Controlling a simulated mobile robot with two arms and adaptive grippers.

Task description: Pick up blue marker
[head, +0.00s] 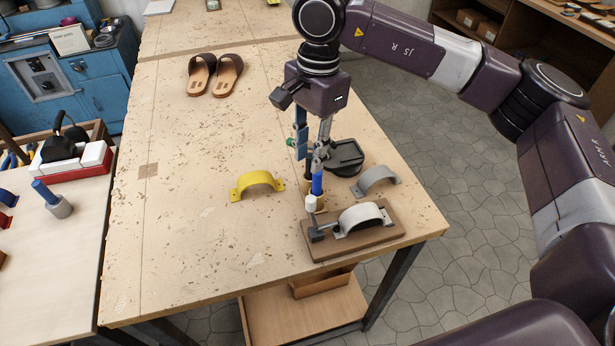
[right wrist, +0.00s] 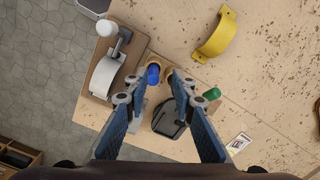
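The blue marker (head: 317,184) stands upright at the front right of the workbench, by a clamp board. Its blue end (right wrist: 153,74) shows in the right wrist view between my fingertips, with a gap on each side. A tan holder shows around its lower part, mostly hidden. My right gripper (head: 313,158) points down over the marker; in the right wrist view its fingers (right wrist: 153,88) are apart. I cannot tell exactly how far down the marker the fingertips reach. My left gripper is in neither view.
A brown board (head: 355,239) with a grey arched part and white-knobbed clamp stands close in front. A yellow arch (head: 257,183), a grey arch (head: 377,179) and a black stand (head: 345,157) lie around. A green-ended item (right wrist: 211,94) is near the right finger. Sandals (head: 214,74) lie farther back.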

